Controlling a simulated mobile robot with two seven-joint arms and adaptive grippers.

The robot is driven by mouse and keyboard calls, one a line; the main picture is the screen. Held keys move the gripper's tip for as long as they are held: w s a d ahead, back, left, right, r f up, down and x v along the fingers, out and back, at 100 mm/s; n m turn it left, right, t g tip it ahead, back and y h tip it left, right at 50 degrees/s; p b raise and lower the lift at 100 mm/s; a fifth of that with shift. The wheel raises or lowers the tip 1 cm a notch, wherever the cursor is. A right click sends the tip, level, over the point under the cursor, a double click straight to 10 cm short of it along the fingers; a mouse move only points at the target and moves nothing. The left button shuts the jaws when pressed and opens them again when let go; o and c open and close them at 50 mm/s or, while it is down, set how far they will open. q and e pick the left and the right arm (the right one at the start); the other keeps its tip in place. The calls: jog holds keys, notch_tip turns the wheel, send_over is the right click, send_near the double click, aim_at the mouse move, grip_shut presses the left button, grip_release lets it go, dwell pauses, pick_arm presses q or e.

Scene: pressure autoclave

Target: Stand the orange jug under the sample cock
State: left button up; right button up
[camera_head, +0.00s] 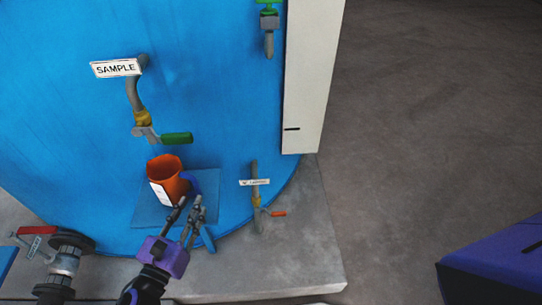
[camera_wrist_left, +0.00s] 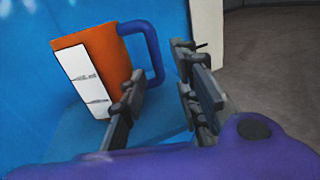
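The orange jug (camera_head: 166,174) stands upright on a blue square pad (camera_head: 210,180) at the tank's foot, below the sample cock (camera_head: 143,120) with its green lever. In the left wrist view the jug (camera_wrist_left: 105,58) shows a white scale strip and a blue handle (camera_wrist_left: 152,45) on its right side. My left gripper (camera_head: 189,203) is open at the handle side. In the left wrist view its fingers (camera_wrist_left: 160,65) are apart, with the handle between or just beyond them; contact cannot be told. My right gripper is not in view.
A SAMPLE sign (camera_head: 116,68) hangs by the bent pipe. A small labelled cock (camera_head: 257,200) with an orange lever stands right of the pad. A red-levered valve (camera_head: 62,255) is at lower left. A white panel (camera_head: 312,80) borders the tank; open floor (camera_head: 420,130) lies beyond.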

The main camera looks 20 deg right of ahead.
pick_arm(q)
jog(key=s+a+f+n+g+y, duration=0.1)
jog(key=s+a+f+n+y, duration=0.3)
jog(key=s+a+f+n, duration=0.65)
jog(key=s+a+f+n+y, duration=0.25)
jog(key=s+n+y, duration=0.4)
jog(key=n, duration=0.85)
jog(key=s+a+f+n+g, duration=0.2)
jog(key=s+f+n+g, duration=0.1)
jog(key=s+n, duration=0.5)
jog(key=s+a+f+n+g, duration=0.2)
jog(key=s+f+n, duration=0.1)
jog(key=s+n, duration=0.6)
jog(key=s, duration=0.3)
jog(key=shift+g, duration=0.4)
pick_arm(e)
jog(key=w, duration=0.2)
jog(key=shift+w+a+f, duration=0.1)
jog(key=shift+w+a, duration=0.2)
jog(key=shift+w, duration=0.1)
pick_arm(q)
jog(key=shift+n+y, duration=0.25)
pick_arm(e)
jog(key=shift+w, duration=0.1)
